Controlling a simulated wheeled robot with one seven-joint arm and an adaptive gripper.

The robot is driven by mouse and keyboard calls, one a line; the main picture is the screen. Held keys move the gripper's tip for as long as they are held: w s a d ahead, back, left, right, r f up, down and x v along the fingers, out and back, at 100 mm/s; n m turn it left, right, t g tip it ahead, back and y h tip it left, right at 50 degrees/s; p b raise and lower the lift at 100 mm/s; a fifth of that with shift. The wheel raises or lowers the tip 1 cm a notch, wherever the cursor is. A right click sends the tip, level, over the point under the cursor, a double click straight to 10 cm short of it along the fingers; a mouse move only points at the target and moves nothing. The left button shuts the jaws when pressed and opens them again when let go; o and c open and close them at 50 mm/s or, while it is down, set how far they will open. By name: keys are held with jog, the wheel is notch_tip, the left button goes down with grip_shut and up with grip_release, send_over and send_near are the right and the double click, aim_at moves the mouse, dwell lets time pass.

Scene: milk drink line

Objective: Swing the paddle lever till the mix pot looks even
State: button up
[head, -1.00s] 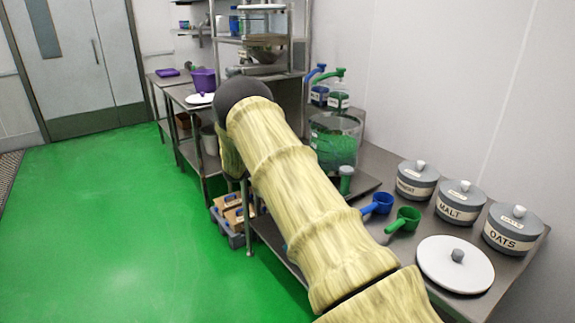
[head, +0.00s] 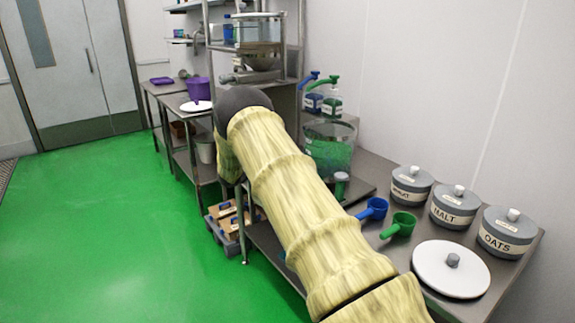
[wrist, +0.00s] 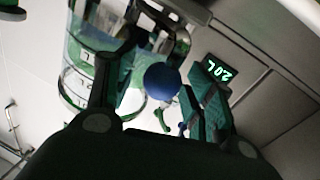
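The mix pot (head: 340,152) is a clear vessel with green in it, standing beyond my arm on the steel bench; I cannot tell how even it is. In the wrist view a large clear vessel (wrist: 78,50), which looks like the same pot, fills the upper left. A blue ball (wrist: 162,81), perhaps the paddle lever's knob, shows between the two fingers of my gripper (wrist: 155,92). The fingers stand apart, with a gap showing on the left of the ball; contact is unclear. In the head view my arm hides the gripper and the lever.
A lit display (wrist: 219,71) reads 2.0L near the right finger. Blue (head: 373,208) and green (head: 399,224) scoops, several lidded grey canisters (head: 453,207) and a white round lid (head: 450,272) lie along the bench at right. Pump bottles (head: 331,103) stand behind the pot. Green floor is free at left.

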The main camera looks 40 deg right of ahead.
jog(key=shift+a+f, duration=0.1)
jog(key=v, duration=1.1)
jog(key=shift+w+a, duration=0.2)
jog(key=shift+a, duration=0.15)
